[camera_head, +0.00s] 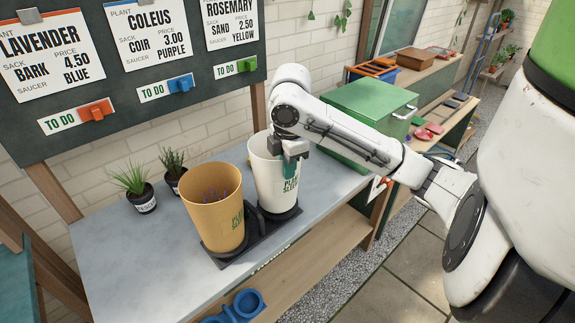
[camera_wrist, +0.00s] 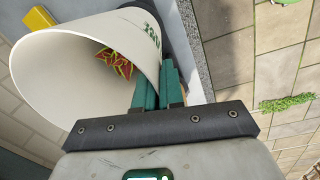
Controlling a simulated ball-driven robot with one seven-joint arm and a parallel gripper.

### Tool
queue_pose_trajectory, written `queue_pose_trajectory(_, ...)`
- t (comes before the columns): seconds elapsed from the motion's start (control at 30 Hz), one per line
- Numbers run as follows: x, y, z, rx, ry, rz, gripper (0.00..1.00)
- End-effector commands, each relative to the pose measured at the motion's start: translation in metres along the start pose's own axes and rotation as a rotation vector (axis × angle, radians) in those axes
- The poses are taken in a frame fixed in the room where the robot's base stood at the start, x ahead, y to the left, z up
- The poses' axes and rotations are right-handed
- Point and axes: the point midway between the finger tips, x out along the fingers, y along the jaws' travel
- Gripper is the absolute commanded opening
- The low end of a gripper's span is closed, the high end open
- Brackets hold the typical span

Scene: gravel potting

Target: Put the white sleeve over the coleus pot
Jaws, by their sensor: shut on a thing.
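The white sleeve (camera_head: 272,190) stands upright at the right end of the dark two-place stand (camera_head: 232,258). My gripper (camera_head: 291,158) is shut on the right side of its rim. In the wrist view, the teal fingers of my gripper (camera_wrist: 160,88) pinch the wall of the white sleeve (camera_wrist: 75,85). The red and yellow-green coleus leaves (camera_wrist: 116,63) show inside the sleeve, so the sleeve is around the plant. The coleus pot is hidden. I cannot tell whether the sleeve's bottom fully rests on the stand.
A tan sleeve (camera_head: 213,210) with purple flowers inside stands close on the left. Two small potted plants (camera_head: 134,187) (camera_head: 173,167) are behind it. A green box (camera_head: 366,115) is behind my arm. Blue saucers (camera_head: 241,304) lie below. The counter's left front (camera_head: 125,270) is clear.

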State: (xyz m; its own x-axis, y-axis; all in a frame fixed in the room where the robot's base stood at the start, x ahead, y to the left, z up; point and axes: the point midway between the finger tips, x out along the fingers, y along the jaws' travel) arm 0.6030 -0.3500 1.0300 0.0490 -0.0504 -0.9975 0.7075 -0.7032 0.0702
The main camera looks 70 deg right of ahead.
Motion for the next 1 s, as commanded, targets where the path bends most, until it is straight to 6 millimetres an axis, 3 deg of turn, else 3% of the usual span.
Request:
queue_pose_trajectory(0.43, 0.0048, -0.0003, 0.0001, 0.000, 0.000, 0.000, 0.00)
queue_pose_trajectory(0.47, 0.0048, -0.0003, 0.0001, 0.000, 0.000, 0.000, 0.10)
queue_pose_trajectory(0.73, 0.0048, -0.0003, 0.0000, 0.000, 0.000, 0.000, 0.36)
queue_pose_trajectory(1.0, 0.0040, -0.0002, 0.0001, 0.000, 0.000, 0.000, 0.38)
